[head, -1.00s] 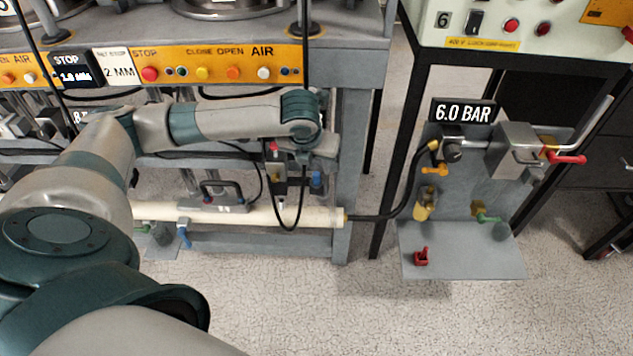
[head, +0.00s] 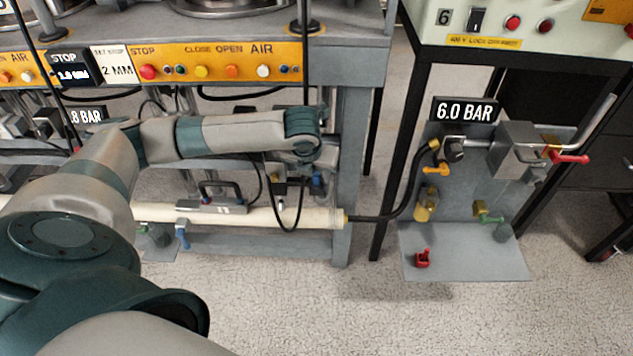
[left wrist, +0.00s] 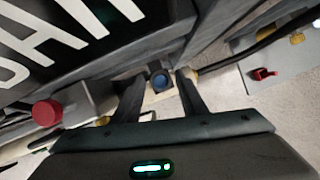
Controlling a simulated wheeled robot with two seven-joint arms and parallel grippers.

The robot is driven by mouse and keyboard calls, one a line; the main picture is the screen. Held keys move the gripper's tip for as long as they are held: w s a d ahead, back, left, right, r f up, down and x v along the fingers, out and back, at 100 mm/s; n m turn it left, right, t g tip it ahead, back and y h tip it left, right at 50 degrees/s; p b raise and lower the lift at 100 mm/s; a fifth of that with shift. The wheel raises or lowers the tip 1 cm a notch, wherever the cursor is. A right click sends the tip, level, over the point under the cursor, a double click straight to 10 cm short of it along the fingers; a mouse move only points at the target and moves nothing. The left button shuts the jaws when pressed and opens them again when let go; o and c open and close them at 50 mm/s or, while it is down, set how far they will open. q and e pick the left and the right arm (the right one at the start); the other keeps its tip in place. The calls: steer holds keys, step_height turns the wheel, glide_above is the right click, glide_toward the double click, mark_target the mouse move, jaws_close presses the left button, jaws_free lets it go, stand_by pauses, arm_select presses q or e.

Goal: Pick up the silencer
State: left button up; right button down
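I cannot tell for sure which part is the silencer. A small blue round-ended part (head: 316,181) sits on the press frame beside the pale pipe, just below my left wrist in the head view. In the left wrist view a dark block with a blue round end (left wrist: 160,81) shows between the fingertips of my left gripper (left wrist: 160,90). The fingers are apart and nothing is seen held. In the head view the gripper is mostly hidden behind its own wrist. My right gripper is in neither view.
A panel (head: 465,252) carries a red part (head: 423,258), a brass fitting (head: 426,205) and a red lever (head: 570,158). A black hose (head: 385,217) joins the pale pipe (head: 255,216). Press buttons lie on the orange strip (head: 216,64). The floor in front is clear.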

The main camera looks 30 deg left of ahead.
mark_target(316, 175)
arm_select(q)
jaws_close()
steer(key=shift+r, duration=0.15)
